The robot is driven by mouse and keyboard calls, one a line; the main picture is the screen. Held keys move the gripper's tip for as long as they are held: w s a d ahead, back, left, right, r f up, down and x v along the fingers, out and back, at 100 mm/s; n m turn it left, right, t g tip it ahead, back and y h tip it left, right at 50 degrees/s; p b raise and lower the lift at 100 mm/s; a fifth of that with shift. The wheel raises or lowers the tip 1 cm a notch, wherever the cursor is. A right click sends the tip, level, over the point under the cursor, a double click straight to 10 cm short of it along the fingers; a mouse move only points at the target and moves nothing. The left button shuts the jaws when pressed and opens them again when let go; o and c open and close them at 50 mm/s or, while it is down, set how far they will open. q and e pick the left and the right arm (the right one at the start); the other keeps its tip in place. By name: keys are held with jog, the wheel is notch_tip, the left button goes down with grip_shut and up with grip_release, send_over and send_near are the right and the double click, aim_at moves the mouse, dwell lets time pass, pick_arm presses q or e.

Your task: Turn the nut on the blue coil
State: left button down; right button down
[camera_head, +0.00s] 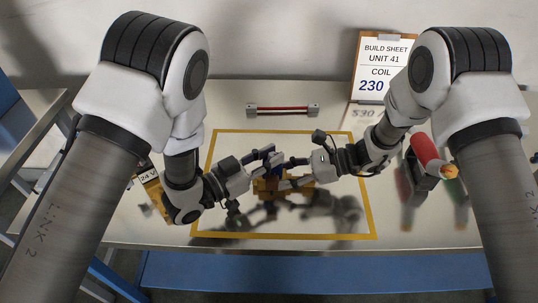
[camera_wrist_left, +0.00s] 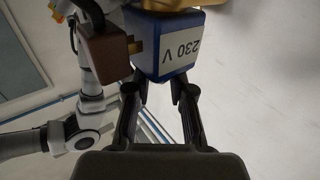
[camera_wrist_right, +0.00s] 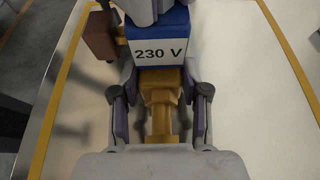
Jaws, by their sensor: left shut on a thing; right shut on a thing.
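The blue coil (camera_wrist_left: 165,45), labelled 230 V, sits on a brass body (camera_wrist_right: 160,85) and has a brown plug block (camera_wrist_left: 104,52) on its side. The coil (camera_wrist_right: 160,50) also shows in the right wrist view. My left gripper (camera_wrist_left: 160,88) has its fingertips close together at the coil's end away from the brass body. The nut there is hidden between the fingers. My right gripper (camera_wrist_right: 160,95) is shut on the brass body below the coil. In the head view, my left gripper (camera_head: 268,158) and right gripper (camera_head: 284,184) meet over the marked mat area.
A yellow frame line (camera_head: 370,215) borders the work area. A bar with a red rod (camera_head: 282,109) lies behind it. A build sheet (camera_head: 384,65) reading coil 230 stands at the back. A red part (camera_head: 425,152) is at right, and a 24 V part (camera_head: 147,178) at left.

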pick_arm(q)
jog(key=shift+a, duration=0.1)
jog(key=c, duration=1)
grip_release()
jog(key=v, duration=1.2)
